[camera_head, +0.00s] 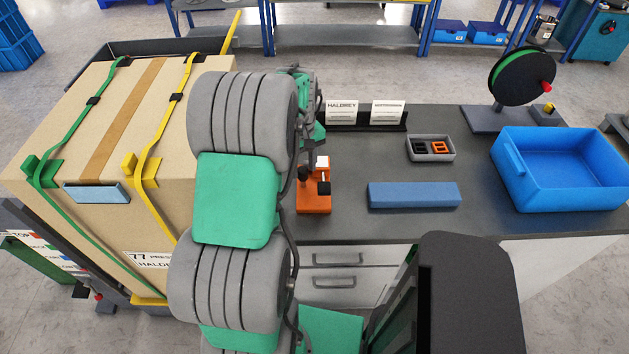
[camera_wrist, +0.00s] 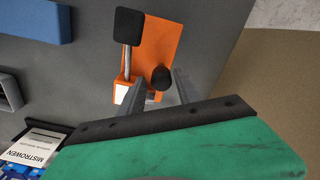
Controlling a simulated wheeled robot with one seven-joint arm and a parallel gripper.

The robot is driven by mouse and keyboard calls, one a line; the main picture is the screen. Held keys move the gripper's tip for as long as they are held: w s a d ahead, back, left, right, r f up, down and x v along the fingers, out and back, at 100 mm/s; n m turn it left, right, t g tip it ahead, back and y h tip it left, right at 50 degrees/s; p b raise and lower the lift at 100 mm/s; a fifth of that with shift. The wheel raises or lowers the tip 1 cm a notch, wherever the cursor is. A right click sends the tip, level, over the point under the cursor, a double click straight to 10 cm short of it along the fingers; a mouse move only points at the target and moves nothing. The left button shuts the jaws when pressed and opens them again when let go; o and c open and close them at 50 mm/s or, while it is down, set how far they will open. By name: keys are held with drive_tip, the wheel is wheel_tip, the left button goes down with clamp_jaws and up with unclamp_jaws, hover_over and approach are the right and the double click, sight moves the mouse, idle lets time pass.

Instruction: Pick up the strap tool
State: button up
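The strap tool appears to be the orange tool with black knobs (camera_head: 313,201) on the dark worktop, just right of my arm in the head view. In the wrist view its orange body (camera_wrist: 163,40) lies ahead of my gripper (camera_wrist: 160,80), with a black-ended metal lever on its left. My gripper's two grey fingers are apart, one on each side of a round black knob on the tool. Whether they touch it cannot be told. In the head view the fingers are hidden or hard to make out by the arm.
A blue block (camera_head: 414,195), a small grey tray (camera_head: 432,157) with black and orange pieces, a label stand (camera_head: 366,123) and a blue bin (camera_head: 562,184) are on the worktop. A reel (camera_head: 520,77) stands behind. A large strapped carton (camera_head: 60,120) stands left.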

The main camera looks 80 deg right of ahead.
sight(303, 177)
wheel_tip(303, 177, down, 5)
drive_tip(key=shift+w+d+f+p, duration=0.15)
drive_tip(key=shift+f+p, duration=0.05)
drive_tip(key=shift+p, duration=0.65)
drive_tip(key=shift+c, duration=0.3)
clamp_jaws()
drive_tip(key=shift+d+r, duration=0.1)
